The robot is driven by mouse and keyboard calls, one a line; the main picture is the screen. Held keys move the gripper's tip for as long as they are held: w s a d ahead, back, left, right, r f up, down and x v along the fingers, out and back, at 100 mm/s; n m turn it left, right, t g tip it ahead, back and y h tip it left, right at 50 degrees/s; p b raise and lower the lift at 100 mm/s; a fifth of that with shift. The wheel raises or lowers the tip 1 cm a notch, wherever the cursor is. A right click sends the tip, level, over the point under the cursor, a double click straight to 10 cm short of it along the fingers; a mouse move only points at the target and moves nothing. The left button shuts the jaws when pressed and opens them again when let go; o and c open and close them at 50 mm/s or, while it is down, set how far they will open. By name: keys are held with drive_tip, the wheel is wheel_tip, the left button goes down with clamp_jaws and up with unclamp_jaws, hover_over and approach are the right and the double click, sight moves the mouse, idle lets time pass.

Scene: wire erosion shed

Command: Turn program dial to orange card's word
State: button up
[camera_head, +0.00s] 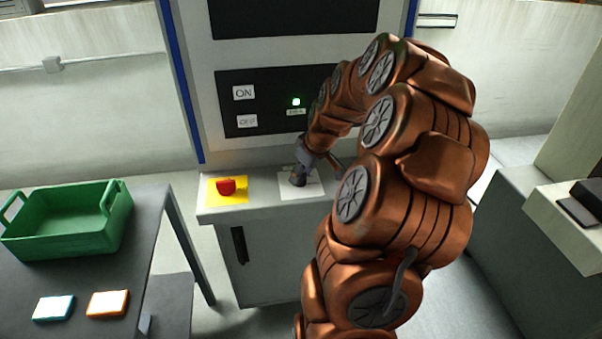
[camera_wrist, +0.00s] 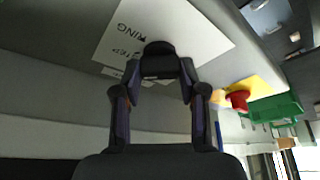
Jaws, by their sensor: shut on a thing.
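The program dial (camera_head: 297,181) is a dark knob on a white plate on top of the grey cabinet. My gripper (camera_head: 303,170) reaches down onto it. In the wrist view the fingers (camera_wrist: 158,76) are shut on the dark dial (camera_wrist: 158,48). Upside-down words, seemingly "RING" and "STEP", show on the white plate (camera_wrist: 205,25); my gripper and the dial hide part of it. Where the dial points I cannot tell. The orange-edged card (camera_head: 107,304) lies on the dark table at the lower left; its word is too small to read.
A blue-edged card (camera_head: 53,308) lies beside the orange one. A green crate (camera_head: 65,240) stands behind them. A red button (camera_head: 226,187) on a yellow plate is left of the dial. A panel (camera_head: 262,122) with ON and OFF labels and a lit green lamp is above.

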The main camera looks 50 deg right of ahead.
drive_tip(key=c, duration=0.4)
drive_tip(key=shift+f, duration=0.1)
drive_tip(key=shift+b, duration=0.45)
drive_tip(key=m+b, duration=0.1)
drive_tip(key=b, duration=0.1)
drive_tip(key=m+h+b, duration=0.1)
drive_tip(key=b, duration=0.1)
drive_tip(key=shift+f+m, duration=0.25)
drive_tip(key=shift+m, duration=0.15)
drive_tip(key=m+h+b, duration=0.1)
drive_tip(key=m+b, duration=0.2)
drive_tip(key=shift+a+g+b, duration=0.15)
drive_tip(key=shift+g+b, duration=0.15)
drive_tip(key=shift+g, duration=0.1)
drive_tip(key=shift+w+r+m+g+h+b, duration=0.15)
drive_tip(key=shift+m+h+b, duration=0.35)
drive_tip(key=shift+m, duration=0.55)
drive_tip(key=shift+s+r+m+g+h+b, duration=0.15)
drive_tip(key=shift+m+h+b, duration=0.15)
drive_tip(key=shift+m+b, duration=0.6)
drive_tip(key=shift+w+m, duration=0.15)
drive_tip(key=shift+m, duration=0.1)
